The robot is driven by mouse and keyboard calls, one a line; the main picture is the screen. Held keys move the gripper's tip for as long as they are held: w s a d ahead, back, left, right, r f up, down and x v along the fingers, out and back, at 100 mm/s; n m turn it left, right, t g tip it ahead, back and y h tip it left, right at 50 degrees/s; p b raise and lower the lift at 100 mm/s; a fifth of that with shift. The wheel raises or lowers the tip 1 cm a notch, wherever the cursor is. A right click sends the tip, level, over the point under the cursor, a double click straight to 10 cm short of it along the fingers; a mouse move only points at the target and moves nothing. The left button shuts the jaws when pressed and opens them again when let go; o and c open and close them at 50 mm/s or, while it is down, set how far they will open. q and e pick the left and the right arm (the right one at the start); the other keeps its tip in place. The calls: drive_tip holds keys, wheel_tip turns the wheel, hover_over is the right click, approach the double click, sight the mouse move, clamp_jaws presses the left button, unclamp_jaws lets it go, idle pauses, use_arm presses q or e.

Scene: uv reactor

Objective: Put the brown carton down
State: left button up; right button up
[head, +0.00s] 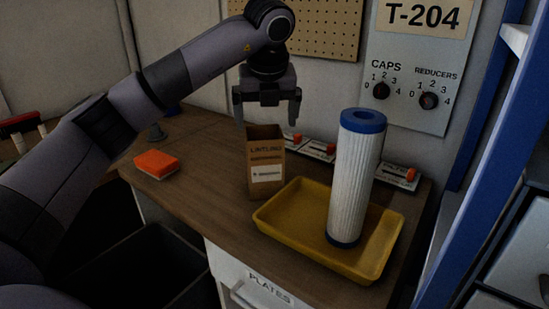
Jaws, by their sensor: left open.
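The brown carton (265,172) stands upright on the wooden bench top (205,185), just left of the yellow tray. Its top is open and a white label is on its front. My left gripper (267,116) is above the carton, pointing down, with its fingers apart and nothing between them. The fingertips look slightly higher than the carton's top edge, and I see no contact. My right gripper is not in view.
A yellow tray (283,231) holds a tall white filter cartridge (350,180) with a blue cap. An orange sponge (156,164) lies to the left. A T-204 panel (412,60) is on the wall. Bare bench lies between sponge and carton.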

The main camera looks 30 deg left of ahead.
sight(263, 138)
use_arm(q)
drive_tip(key=x, duration=0.4)
drive_tip(key=p+x, duration=0.1)
drive_tip(key=x, duration=0.1)
drive_tip(key=shift+s+a, duration=0.15)
drive_tip(key=shift+s, duration=0.1)
drive_tip(key=shift+w+a+f, duration=0.15)
drive_tip(key=shift+w+f, duration=0.05)
drive_tip(key=shift+f, duration=0.25)
drive_tip(key=c, duration=1.2)
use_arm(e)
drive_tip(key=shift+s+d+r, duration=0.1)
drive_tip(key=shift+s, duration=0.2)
use_arm(q)
drive_tip(key=shift+r, duration=0.1)
